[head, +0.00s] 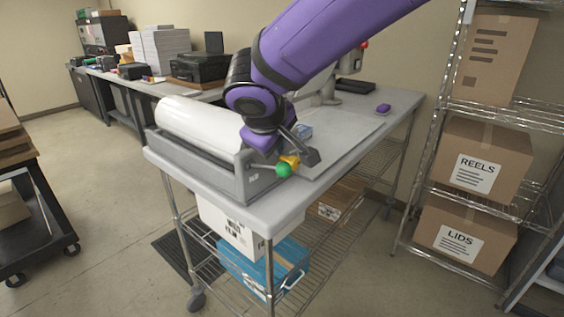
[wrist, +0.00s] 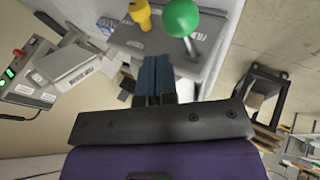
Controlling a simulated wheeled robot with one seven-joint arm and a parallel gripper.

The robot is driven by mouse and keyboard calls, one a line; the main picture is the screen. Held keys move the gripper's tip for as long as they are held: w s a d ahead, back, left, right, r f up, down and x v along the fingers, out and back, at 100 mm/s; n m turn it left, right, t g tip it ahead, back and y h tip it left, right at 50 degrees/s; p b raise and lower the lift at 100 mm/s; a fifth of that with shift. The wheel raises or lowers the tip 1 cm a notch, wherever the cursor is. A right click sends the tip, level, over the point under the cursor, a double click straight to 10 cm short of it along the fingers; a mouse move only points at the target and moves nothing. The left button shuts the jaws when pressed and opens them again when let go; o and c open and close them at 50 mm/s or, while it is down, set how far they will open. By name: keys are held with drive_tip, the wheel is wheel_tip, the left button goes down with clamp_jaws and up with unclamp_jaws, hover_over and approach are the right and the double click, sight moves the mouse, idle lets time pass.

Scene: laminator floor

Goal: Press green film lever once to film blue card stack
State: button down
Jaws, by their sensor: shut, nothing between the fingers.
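The green film lever (head: 284,169) has a round green knob and sticks out from the near end of the grey film machine (head: 226,178), beside a yellow knob (head: 291,160). In the wrist view, the green knob (wrist: 181,18) and yellow knob (wrist: 140,14) are at the top, just beyond the fingertips. My gripper (wrist: 155,62) is shut and empty, close to the knobs; I cannot tell whether it touches them. In the head view, my wrist partly hides the machine. A small blue-and-white stack (head: 304,131), probably the blue cards, shows behind my wrist.
A white film roll (head: 198,125) lies along the machine on a grey-topped wire cart (head: 330,165). A purple object (head: 383,108) sits at the cart's far right. Shelving with boxes marked REELS (head: 483,160) and LIDS (head: 462,232) stands right.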

drive_tip(key=shift+f, duration=0.1)
drive_tip(key=shift+s+d+f, duration=0.1)
drive_tip(key=shift+f, duration=0.2)
drive_tip(key=shift+s+d+f, duration=0.1)
drive_tip(key=shift+f, duration=0.5)
drive_tip(key=shift+s+d+f, duration=0.1)
drive_tip(key=shift+f, duration=0.45)
idle(1.8)
drive_tip(key=shift+r, duration=0.1)
drive_tip(key=shift+w+a+r, duration=0.15)
drive_tip(key=shift+r, duration=0.6)
drive_tip(key=shift+w+a+r, duration=0.15)
drive_tip(key=shift+r, duration=0.55)
drive_tip(key=r, duration=0.3)
drive_tip(key=a+r, duration=0.1)
drive_tip(key=shift+w+r, duration=0.4)
